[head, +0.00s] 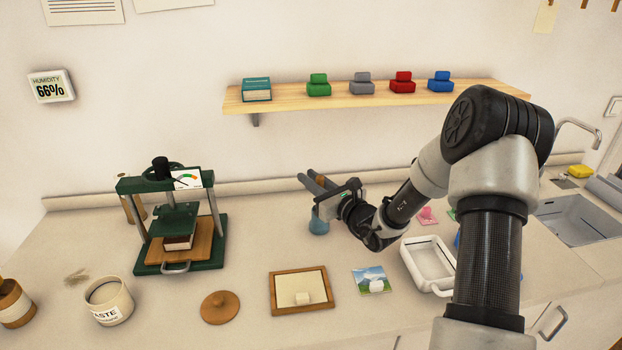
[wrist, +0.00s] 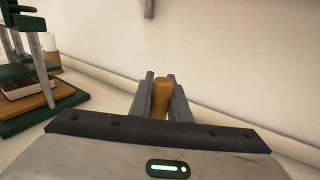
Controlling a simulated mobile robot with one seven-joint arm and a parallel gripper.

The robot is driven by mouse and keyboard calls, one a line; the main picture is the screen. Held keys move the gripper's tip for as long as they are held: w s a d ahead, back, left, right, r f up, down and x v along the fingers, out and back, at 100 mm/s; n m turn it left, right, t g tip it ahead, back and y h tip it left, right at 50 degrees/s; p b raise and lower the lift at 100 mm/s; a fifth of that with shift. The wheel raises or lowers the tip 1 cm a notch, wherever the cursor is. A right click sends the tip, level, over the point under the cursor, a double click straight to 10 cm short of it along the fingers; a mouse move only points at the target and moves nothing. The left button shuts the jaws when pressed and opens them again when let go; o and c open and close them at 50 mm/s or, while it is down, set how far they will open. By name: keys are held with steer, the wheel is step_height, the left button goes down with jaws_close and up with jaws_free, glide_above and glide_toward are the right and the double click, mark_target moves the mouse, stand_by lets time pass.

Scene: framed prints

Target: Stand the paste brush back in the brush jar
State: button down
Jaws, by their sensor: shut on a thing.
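My gripper (head: 311,179) is shut on the paste brush, above the back of the counter. The brush's brown wooden handle (wrist: 160,99) stands between the two grey fingers in the wrist view. In the head view a small piece of the handle (head: 321,181) shows between the fingers. A small blue vessel (head: 319,223), apparently the brush jar, is directly below the gripper. The brush's lower end is hidden, so I cannot tell whether it is inside the vessel. The vessel is not visible in the wrist view.
A green press (head: 180,222) stands left, with an open paste pot (head: 108,306) before it. A round wooden lid (head: 220,307), wooden frame (head: 302,309), landscape picture (head: 374,280) and white tray (head: 418,272) lie in front. A wall shelf (head: 290,99) is above.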

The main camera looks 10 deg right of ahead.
steer(key=c, duration=1.6)
jaws_free()
